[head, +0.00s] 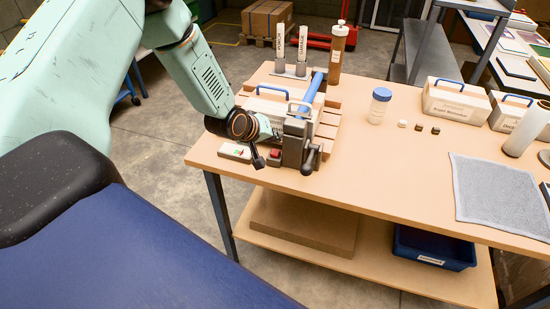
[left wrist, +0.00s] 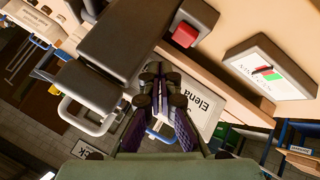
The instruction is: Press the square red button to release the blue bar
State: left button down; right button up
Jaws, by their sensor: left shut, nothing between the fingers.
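The square red button (head: 274,153) is on a dark base at the front edge of the bench, beside the press (head: 294,143). It also shows at the top of the left wrist view (left wrist: 185,35), uncovered. The blue bar (head: 313,90) slants behind the press in the head view; I cannot make it out in the left wrist view. My left gripper (head: 270,127) is just left of the press, behind the button in the picture. In the left wrist view its fingers (left wrist: 157,75) are together and empty, apart from the button. My right gripper is in neither view.
A white switch box (head: 235,152) with green and red marks sits left of the button. A blue-lidded jar (head: 379,105) and a grey cloth (head: 497,193) are to the right. The bench's middle front is clear.

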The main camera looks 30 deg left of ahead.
aim_at(273, 154)
pick_arm(q)
notch_tip(273, 154, down, 2)
jog(key=shift+w+f+b, duration=0.15)
jog(key=shift+f+b, duration=0.05)
jog(key=shift+b, duration=0.5)
jog(key=shift+r, duration=0.1)
jog(key=shift+r, duration=0.1)
dwell(0.6)
jog(key=shift+f+b, duration=0.35)
jog(key=shift+f, duration=0.15)
